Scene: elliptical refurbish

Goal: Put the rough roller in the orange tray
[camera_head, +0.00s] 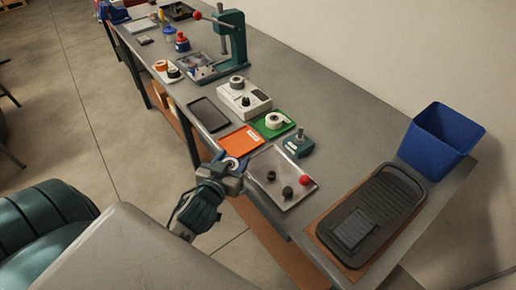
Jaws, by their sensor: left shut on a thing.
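The orange tray (243,140) lies flat near the left edge of the bench, with a pale label at its right side. My left gripper (228,167) is just in front of the tray's near edge. It is shut on a small pale roller (231,162), seen end-on with a dark centre. The picture is too small to tell whether its surface is rough. I cannot tell how high it is above the bench. Another pale roller (274,120) sits in the green tray (265,131) beside the orange one. My right gripper is not in view.
A metal plate (263,161) with black and red knobs lies right of my gripper. A teal fixture (299,144), a white device (258,103) and a dark flat pad (208,115) surround the trays. A blue bin (440,135) and black tray (402,203) stand at right.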

